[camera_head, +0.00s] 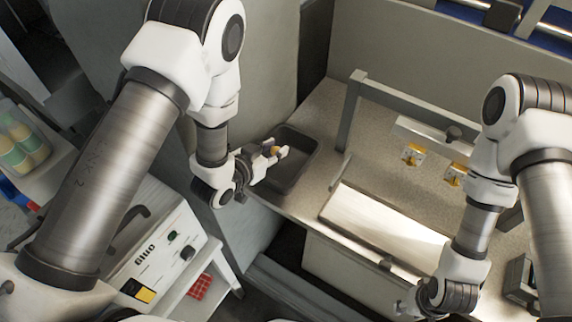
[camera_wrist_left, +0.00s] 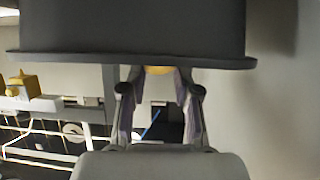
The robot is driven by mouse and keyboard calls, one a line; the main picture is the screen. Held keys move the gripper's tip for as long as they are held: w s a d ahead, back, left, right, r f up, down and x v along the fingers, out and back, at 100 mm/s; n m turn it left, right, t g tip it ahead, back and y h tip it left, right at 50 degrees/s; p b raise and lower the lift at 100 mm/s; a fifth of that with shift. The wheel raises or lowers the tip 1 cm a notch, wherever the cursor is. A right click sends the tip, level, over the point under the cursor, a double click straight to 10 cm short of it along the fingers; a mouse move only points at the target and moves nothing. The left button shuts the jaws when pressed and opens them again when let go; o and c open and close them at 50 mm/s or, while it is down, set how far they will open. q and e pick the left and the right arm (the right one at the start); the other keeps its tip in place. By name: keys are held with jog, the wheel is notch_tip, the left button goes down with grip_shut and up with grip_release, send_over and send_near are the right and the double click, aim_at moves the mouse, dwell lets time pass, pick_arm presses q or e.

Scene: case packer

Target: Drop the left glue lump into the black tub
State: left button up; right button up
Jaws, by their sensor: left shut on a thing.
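My left gripper (camera_head: 277,153) is shut on a small amber glue lump (camera_head: 274,150) and holds it over the black tub (camera_head: 291,178). In the left wrist view the lump (camera_wrist_left: 158,70) shows between the fingertips of the left gripper (camera_wrist_left: 158,82), partly hidden by the dark tub (camera_wrist_left: 130,35) wall filling the top. I cannot tell the exact height of the lump over the tub. My right gripper (camera_head: 412,306) is low at the bottom right, small and partly hidden, so its jaws are unclear.
A grey frame (camera_head: 352,110) stands on the speckled table right of the tub. Two yellow pieces (camera_head: 412,155) (camera_head: 455,175) sit below a pale bar. A shiny metal plate (camera_head: 380,228) lies in front. A white glue unit (camera_head: 160,255) stands at the lower left.

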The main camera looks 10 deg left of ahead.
pick_arm(q)
jog(key=shift+s+r, duration=0.1)
jog(key=o, duration=0.9)
jog(key=shift+s+d+r, duration=0.1)
jog(key=shift+s+d, duration=0.05)
jog(key=shift+c, duration=0.2)
notch_tip(320, 180, up, 10)
